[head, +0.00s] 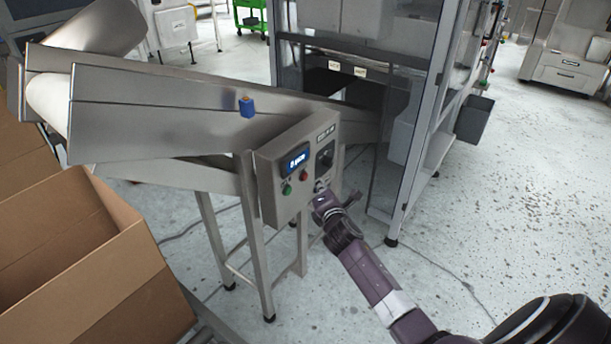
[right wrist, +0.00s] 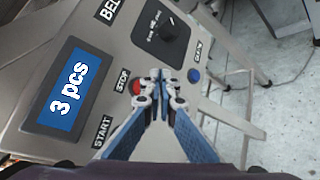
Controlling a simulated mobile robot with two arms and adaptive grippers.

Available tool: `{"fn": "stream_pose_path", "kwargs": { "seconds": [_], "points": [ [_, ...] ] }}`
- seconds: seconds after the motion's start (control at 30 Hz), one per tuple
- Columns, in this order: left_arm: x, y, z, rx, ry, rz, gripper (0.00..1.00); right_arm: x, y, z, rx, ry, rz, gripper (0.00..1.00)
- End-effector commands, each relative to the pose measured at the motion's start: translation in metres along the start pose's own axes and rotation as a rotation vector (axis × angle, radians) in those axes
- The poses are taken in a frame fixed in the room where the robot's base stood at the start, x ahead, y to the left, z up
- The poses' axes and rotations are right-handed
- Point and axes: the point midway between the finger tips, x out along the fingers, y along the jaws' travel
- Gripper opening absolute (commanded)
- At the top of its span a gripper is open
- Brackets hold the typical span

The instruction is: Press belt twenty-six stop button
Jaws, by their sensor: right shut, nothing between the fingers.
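The grey control box (head: 284,206) is fixed to the side of a steel conveyor. Its red button (head: 304,175) sits right of a green button (head: 287,189). In the right wrist view the red button (right wrist: 135,87) is beside the STOP label (right wrist: 122,80), partly hidden by a fingertip. My right gripper (right wrist: 160,79) is shut and empty, its tips just right of the red button; contact cannot be told. In the head view the right gripper (head: 320,191) is at the box's lower right. The belt label is cut off in the wrist view. My left gripper is not in view.
An open cardboard box (head: 140,262) stands at left. A framed machine (head: 425,130) stands behind. Floor at right is clear.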

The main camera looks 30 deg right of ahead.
Motion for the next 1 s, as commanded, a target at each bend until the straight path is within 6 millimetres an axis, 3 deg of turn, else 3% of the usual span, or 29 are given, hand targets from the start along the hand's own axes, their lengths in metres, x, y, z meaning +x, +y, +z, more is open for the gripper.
{"fn": "stream_pose_path", "kwargs": {
  "seconds": [0.3,1.0],
  "points": [
    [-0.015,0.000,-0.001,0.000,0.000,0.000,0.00,-0.020,-0.013,0.015,0.001,0.000,0.000,0.00],
    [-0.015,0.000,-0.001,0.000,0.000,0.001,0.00,-0.021,-0.015,0.016,0.001,0.000,0.001,0.00]
  ]
}}
